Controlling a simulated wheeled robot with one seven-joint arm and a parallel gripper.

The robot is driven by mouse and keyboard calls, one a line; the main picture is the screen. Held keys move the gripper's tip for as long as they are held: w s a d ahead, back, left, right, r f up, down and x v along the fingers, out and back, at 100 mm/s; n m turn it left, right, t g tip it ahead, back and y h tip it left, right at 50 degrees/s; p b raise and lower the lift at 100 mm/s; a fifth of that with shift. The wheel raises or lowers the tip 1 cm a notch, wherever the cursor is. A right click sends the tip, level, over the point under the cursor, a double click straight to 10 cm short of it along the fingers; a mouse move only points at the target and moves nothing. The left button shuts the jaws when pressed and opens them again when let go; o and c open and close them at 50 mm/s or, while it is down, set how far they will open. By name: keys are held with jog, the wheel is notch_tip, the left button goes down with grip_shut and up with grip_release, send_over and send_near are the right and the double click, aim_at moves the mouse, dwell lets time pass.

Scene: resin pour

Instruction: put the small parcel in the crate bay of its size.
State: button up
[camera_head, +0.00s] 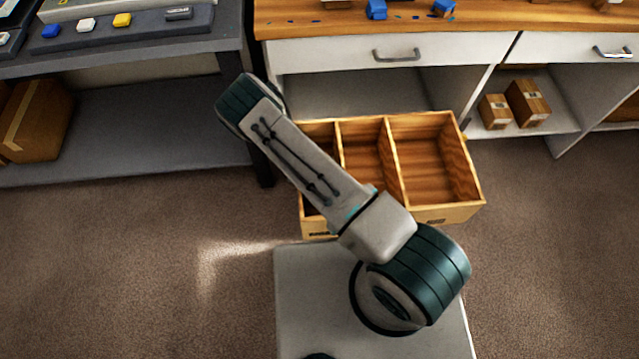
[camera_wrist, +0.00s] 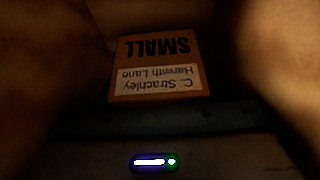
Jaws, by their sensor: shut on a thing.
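A small parcel (camera_wrist: 150,50) shows in the dark wrist view, with an upside-down label reading SMALL and an address below it. My gripper (camera_wrist: 160,118) is shut on it; its fingers are hard to make out in the dark. In the head view, my arm hides the gripper and the held parcel. The right bay (camera_head: 430,160) is widest and looks empty. The middle bay (camera_head: 366,153) is narrower and partly covered by my arm. The left bay (camera_head: 320,134) is mostly hidden. The tags on the crate front are unreadable.
Two brown parcels (camera_head: 528,102) (camera_head: 495,111) sit on a low shelf right of the crate. A large carton (camera_head: 40,118) stands on the left table's lower shelf. A wooden-topped bench (camera_head: 330,14) with drawers stands behind the crate. Carpet is clear at left and right.

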jog(key=shift+f, duration=1.45)
jog(key=shift+f+b, duration=0.2)
jog(key=shift+b, duration=0.15)
jog(key=o, duration=0.9)
jog(key=shift+c, duration=0.2)
jog(key=shift+r, duration=0.1)
